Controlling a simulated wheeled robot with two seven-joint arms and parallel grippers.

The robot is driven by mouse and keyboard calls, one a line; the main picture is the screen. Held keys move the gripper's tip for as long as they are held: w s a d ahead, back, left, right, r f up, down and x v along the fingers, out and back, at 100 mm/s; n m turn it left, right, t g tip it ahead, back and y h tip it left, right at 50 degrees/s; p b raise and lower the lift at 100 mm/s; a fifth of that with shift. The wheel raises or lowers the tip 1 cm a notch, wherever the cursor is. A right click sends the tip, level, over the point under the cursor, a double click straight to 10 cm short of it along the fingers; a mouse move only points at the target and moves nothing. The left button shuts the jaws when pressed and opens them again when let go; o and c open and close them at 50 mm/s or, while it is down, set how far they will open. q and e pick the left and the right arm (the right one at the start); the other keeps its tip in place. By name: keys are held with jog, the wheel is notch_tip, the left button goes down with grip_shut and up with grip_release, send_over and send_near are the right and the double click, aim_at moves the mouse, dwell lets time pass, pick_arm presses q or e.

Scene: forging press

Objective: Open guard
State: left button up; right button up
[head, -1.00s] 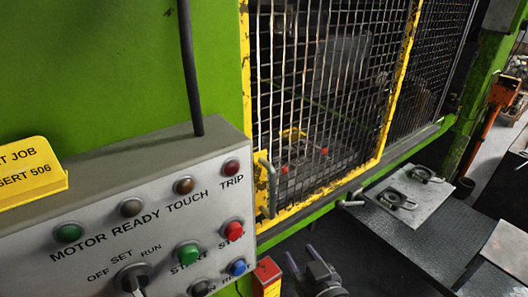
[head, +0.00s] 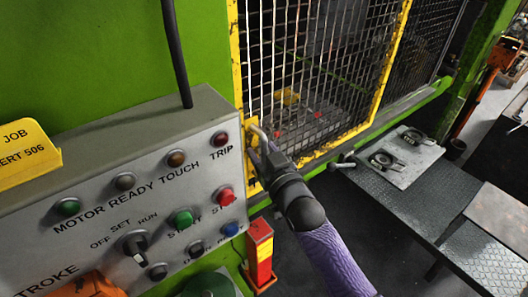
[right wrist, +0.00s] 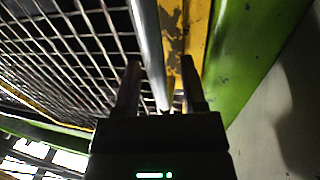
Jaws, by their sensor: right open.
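The guard (head: 387,72) is a wire mesh panel in a worn yellow frame on the green press, and it stands closed across the opening. Its grey bar handle (head: 256,131) is on the left edge of the frame, just right of the control box. My right gripper (head: 267,153) is at the handle. In the right wrist view, its two fingers (right wrist: 160,66) are apart, with the handle bar (right wrist: 149,45) running between them. Whether either finger touches the bar cannot be told. My left gripper is not in view.
A grey control box (head: 130,205) with buttons and a selector stands at the left. A red and yellow box (head: 260,252) is below the handle. A metal plate (head: 390,160) with small parts lies on a bench at the right. Dark floor lies below the guard.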

grip_shut()
dwell(1.3)
